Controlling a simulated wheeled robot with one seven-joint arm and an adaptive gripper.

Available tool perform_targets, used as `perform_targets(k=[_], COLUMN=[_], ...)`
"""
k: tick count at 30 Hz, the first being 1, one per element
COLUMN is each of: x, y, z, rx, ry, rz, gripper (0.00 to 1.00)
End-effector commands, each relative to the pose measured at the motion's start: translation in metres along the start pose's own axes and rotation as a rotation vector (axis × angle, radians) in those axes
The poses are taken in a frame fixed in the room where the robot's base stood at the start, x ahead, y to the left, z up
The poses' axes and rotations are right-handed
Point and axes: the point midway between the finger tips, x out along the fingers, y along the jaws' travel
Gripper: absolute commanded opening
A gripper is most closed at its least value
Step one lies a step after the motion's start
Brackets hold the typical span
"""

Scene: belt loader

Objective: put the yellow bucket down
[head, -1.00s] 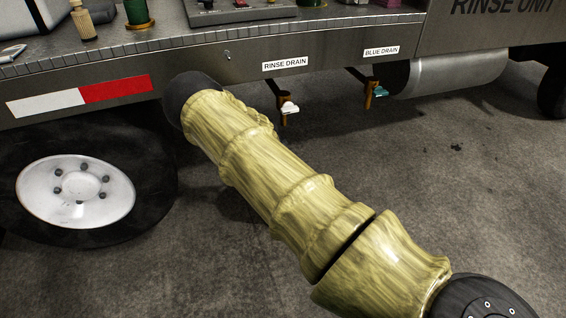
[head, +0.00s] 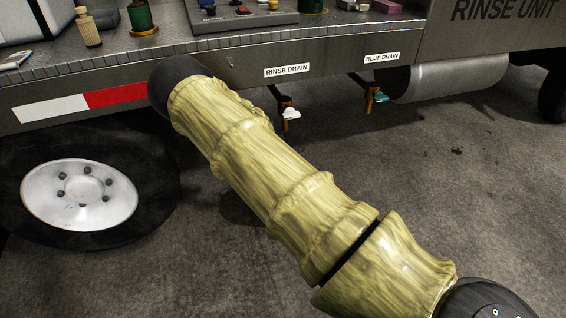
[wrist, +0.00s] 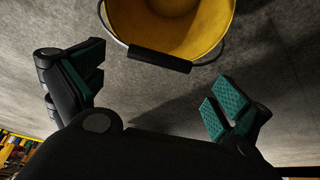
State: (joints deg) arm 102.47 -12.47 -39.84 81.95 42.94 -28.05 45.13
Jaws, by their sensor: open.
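The yellow bucket (wrist: 180,28) is at the top of the wrist view, with its open mouth and inside showing. Its wire handle has a black grip (wrist: 160,59) that lies across the near side of the rim. The top of the bucket is cut off by the picture edge. My gripper (wrist: 155,97) is open and empty, with a green-padded finger on each side, and the handle grip is apart from both pads. In the head view my arm crosses the middle, and neither the gripper nor the bucket shows.
The steel vehicle deck (head: 225,40) runs along the back with tools on it. Below it are a wheel (head: 79,190), the rinse drain tap (head: 290,113) and the blue drain tap (head: 378,97). Grey floor (head: 480,190) is open at the right.

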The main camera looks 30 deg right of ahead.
Motion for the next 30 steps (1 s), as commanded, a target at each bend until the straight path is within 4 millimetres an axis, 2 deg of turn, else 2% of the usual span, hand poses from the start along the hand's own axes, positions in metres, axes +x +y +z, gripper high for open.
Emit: perform_targets(k=[1, 3, 9, 14, 17, 20, 23, 27, 29, 30], x=[-0.013, -0.024, -0.049, -0.057, -0.047, -0.023, 0.01, 0.048, 0.058, 0.063], y=[0.0, -0.001, 0.0, 0.002, 0.016, 0.05, 0.102, 0.189, 0.227, 0.252], z=[-0.001, -0.001, -0.001, 0.0, 0.004, 0.014, 0.033, 0.076, 0.1, 0.117], rx=[0.001, 0.001, 0.0, -0.001, -0.025, -0.087, -0.197, -0.41, -0.513, -0.585], ry=[0.0, 0.0, 0.0, -0.001, 0.002, 0.009, 0.011, -0.007, -0.026, -0.042], rz=[-0.001, -0.001, 0.0, 0.002, 0.015, 0.041, 0.076, 0.112, 0.118, 0.116], gripper=[1.0, 1.0, 1.0, 1.0, 1.0, 1.0, 1.0, 1.0, 1.0, 1.0])
